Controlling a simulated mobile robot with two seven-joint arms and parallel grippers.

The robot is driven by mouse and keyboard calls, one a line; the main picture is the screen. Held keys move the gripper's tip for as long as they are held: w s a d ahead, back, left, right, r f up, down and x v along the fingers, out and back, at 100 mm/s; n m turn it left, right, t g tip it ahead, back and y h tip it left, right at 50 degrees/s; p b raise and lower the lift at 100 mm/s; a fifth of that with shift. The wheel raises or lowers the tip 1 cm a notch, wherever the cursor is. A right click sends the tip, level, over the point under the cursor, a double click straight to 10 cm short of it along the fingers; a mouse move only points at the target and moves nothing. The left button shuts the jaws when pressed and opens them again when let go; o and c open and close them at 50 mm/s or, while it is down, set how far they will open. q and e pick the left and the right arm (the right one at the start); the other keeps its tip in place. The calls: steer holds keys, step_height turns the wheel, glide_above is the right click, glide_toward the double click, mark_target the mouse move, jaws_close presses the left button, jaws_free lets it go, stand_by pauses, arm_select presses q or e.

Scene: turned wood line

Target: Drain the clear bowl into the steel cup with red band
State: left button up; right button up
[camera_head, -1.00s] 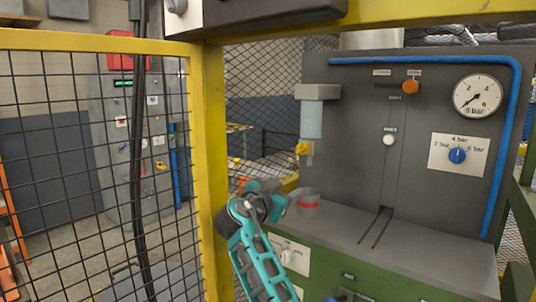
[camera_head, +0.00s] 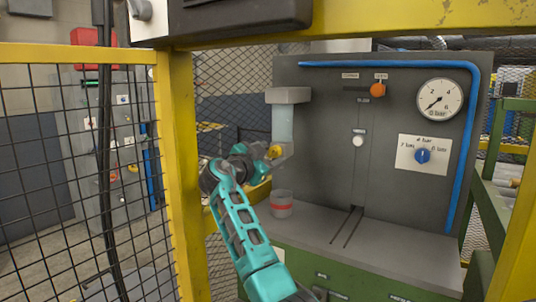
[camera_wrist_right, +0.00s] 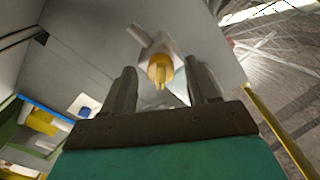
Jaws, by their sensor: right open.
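The clear bowl (camera_head: 284,123) hangs upright under a grey block on the panel's left side. A yellow drain tap (camera_head: 275,151) sits at its lower end. The steel cup with red band (camera_head: 281,205) stands upright on the bench ledge below the tap. My right gripper (camera_head: 268,154) is open at the tap, partly hiding it in the head view. In the right wrist view, the yellow tap (camera_wrist_right: 161,70) lies between the two spread fingers; whether they touch it I cannot tell. The liquid level in the bowl is unclear. My left gripper is not in view.
A yellow post (camera_head: 181,170) and mesh fence stand close left of my right arm. The grey ledge (camera_head: 390,242) right of the cup is clear.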

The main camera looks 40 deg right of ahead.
steer(key=c, duration=1)
steer(key=shift+c, duration=0.2)
